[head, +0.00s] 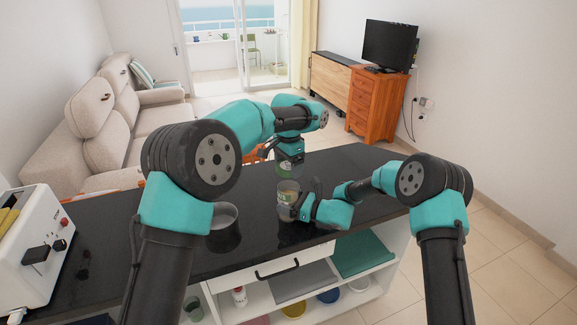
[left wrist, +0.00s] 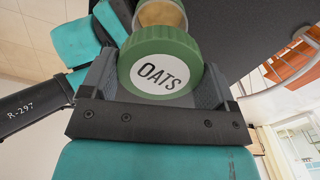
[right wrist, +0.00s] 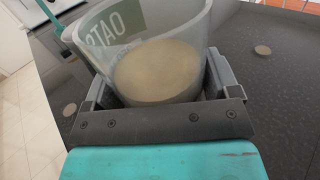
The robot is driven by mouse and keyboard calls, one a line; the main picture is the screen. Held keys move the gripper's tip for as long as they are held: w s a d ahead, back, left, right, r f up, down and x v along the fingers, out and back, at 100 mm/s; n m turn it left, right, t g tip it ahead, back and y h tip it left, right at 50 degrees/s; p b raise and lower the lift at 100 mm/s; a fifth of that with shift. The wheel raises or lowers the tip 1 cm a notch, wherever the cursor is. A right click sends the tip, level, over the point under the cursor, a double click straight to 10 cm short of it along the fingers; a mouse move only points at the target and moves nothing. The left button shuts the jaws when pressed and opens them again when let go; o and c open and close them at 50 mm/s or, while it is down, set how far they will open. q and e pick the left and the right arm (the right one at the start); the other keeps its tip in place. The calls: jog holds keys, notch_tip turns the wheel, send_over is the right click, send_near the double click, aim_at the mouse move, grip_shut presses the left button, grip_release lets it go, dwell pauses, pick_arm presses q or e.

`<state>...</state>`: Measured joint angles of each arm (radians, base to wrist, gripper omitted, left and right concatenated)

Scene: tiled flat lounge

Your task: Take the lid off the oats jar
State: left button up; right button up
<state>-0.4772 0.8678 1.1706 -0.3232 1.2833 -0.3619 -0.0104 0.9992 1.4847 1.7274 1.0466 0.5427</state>
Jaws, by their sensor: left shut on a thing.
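The oats jar (head: 288,188) is clear, with tan contents and a green label, above the dark counter's middle. Its green lid (left wrist: 161,68), marked OATS, lies between the fingers of my left gripper (left wrist: 160,85). That gripper is shut on the lid. In the head view my left gripper (head: 289,158) is above the jar. My right gripper (head: 292,208) is low at the jar, with fingers on both sides of it in the right wrist view (right wrist: 162,85). Whether those fingers press on the glass is unclear.
A dark pot (head: 224,238) stands on the counter (head: 262,225) left of the jar. A white toaster-like appliance (head: 35,245) is at the far left. Shelves below hold a teal item (head: 360,252) and several containers. The counter right of the jar is partly covered by my right arm.

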jog(key=o, duration=0.3)
jog(key=v, duration=1.2)
